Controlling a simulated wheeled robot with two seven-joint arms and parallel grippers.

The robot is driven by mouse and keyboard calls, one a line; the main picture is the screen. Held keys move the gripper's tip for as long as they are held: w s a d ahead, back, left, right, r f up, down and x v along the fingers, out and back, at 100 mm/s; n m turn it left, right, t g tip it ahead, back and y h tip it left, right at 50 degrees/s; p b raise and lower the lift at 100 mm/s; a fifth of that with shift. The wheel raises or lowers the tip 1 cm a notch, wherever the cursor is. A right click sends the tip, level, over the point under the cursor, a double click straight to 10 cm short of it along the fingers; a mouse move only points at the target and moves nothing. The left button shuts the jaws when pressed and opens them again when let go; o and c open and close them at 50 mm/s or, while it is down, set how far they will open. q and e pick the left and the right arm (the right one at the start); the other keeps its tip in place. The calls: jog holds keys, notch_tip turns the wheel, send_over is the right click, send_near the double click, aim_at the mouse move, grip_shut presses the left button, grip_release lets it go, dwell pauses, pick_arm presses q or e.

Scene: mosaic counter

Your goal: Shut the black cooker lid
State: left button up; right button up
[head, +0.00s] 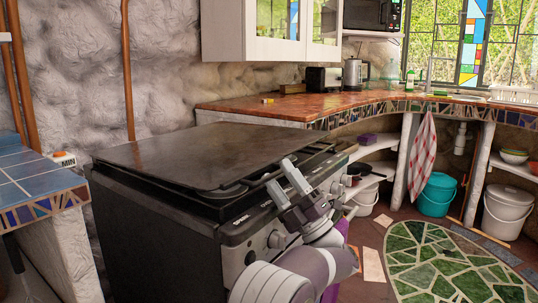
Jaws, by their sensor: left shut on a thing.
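The black cooker lid (205,153) lies nearly level over the top of the black cooker (150,232). A narrow gap shows under its front right edge, where parts of the hob (232,188) are visible. My left gripper (279,173) is at this front right edge, shut on the lid, with its arm coming up from the bottom of the view. The contact between the fingers and the lid is small and hard to make out. My right gripper is not in view.
A blue-tiled counter (35,180) stands close on the left. A curved mosaic counter (290,107) runs behind and to the right, with a toaster (323,79) and kettle (355,73). A teal bucket (437,196) and green mosaic mat (450,262) are at the right.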

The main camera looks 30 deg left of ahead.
pick_arm(q)
jog(key=d+b+v, duration=0.1)
jog(key=b+v, duration=0.2)
jog(key=v, duration=0.4)
jog(key=shift+r, duration=0.15)
